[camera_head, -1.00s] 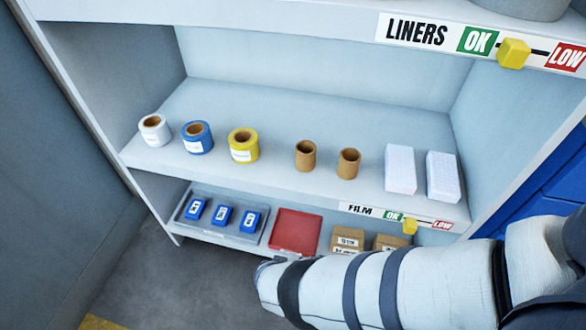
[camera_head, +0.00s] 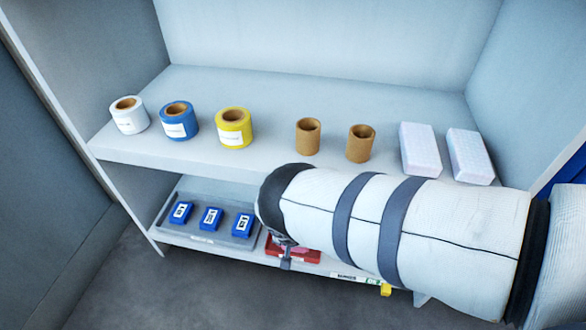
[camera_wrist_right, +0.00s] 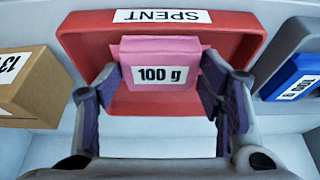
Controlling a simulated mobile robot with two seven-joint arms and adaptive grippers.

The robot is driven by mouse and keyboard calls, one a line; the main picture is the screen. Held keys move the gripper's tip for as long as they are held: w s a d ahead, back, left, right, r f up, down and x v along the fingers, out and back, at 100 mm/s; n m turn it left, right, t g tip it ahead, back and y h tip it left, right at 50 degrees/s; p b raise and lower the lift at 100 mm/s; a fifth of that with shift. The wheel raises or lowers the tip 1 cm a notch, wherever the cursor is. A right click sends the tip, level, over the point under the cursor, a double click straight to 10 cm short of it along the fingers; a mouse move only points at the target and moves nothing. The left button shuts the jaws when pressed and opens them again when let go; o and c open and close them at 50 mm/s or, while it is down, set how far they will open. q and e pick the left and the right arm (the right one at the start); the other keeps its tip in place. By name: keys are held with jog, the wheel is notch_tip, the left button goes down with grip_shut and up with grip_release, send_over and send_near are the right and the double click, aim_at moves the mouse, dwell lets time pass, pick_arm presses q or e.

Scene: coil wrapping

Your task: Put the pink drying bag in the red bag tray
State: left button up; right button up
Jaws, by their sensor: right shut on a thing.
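The pink drying bag (camera_wrist_right: 160,50), labelled "100 g", is between the fingers of my right gripper (camera_wrist_right: 162,82), which is shut on it. In the right wrist view the bag overlaps the red bag tray (camera_wrist_right: 84,48), marked "SPENT". I cannot tell whether the bag touches the tray's floor. In the head view my right gripper (camera_head: 287,263) is at the red tray (camera_head: 308,257) on the lower shelf. My forearm hides part of the tray, and only a sliver of pink shows. My left gripper is not in view.
A grey tray (camera_head: 195,237) with blue labelled packs stands left of the red tray. A cardboard box (camera_wrist_right: 38,82) stands on its other side. The upper shelf (camera_head: 270,155) above holds tape rolls, brown tubes and white blocks.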

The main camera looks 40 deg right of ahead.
jog(key=shift+w+f, duration=0.1)
jog(key=shift+f, duration=0.1)
jog(key=o, duration=1.2)
